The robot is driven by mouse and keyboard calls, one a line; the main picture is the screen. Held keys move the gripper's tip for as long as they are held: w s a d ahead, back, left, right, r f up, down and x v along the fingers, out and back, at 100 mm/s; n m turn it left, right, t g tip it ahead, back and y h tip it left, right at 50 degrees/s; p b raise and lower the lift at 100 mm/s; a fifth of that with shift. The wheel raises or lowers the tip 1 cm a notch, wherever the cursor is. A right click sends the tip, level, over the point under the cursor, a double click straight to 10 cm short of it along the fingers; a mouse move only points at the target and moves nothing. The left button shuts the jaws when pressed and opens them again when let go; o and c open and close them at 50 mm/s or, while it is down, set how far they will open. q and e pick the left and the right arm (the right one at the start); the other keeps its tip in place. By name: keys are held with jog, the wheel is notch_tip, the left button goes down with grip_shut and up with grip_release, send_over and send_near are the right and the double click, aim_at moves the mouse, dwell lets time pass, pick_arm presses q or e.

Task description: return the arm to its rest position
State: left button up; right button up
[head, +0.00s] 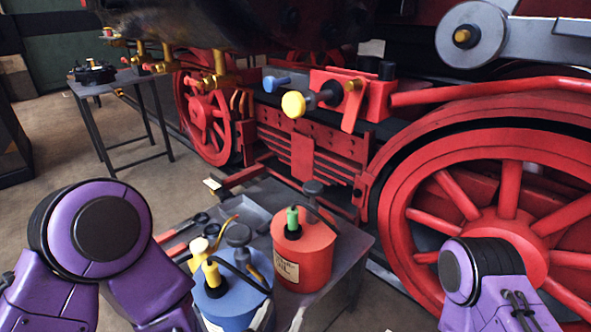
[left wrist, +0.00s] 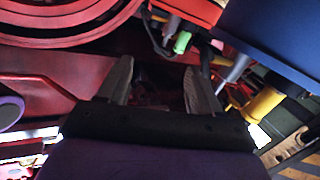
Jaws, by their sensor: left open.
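My left arm shows in the head view as a purple elbow (head: 105,228) at the lower left, with its forearm running down out of the bottom edge. Its gripper cannot be made out in the head view. In the left wrist view the left gripper (left wrist: 158,65) has its two grey fingers apart, with nothing seen between them. A blue can (head: 232,298) and a red can (head: 303,250) with a green spout tip stand close to this arm. The blue can (left wrist: 275,40) also shows near the fingers in the wrist view. My right arm (head: 490,275) shows at the lower right; its gripper is out of view.
The cans stand on a grey table (head: 345,255) with red-handled tools (head: 178,240) and a tray. The locomotive's large red wheel (head: 500,215) stands close on the right. A small dark side table (head: 120,80) stands at the back left. Open floor (head: 75,150) lies at the left.

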pick_arm(q)
jog(key=s+a+f+n+g+y+p, duration=0.4)
jog(key=a+f+g, duration=0.3)
jog(key=a+f, duration=0.55)
jog(key=s+a+f+n+g+y+p, duration=0.1)
jog(key=s+a+f+n+g+y, duration=0.1)
jog(key=s+a, duration=0.5)
jog(key=s+a+f+n+g+y+p, duration=0.2)
jog(key=s+a+f+g+y, duration=0.1)
jog(key=s+a, duration=0.5)
jog(key=shift+f+n+g, duration=0.4)
jog(key=shift+f+g, duration=0.1)
jog(key=shift+f, duration=0.1)
jog(key=shift+a, duration=0.1)
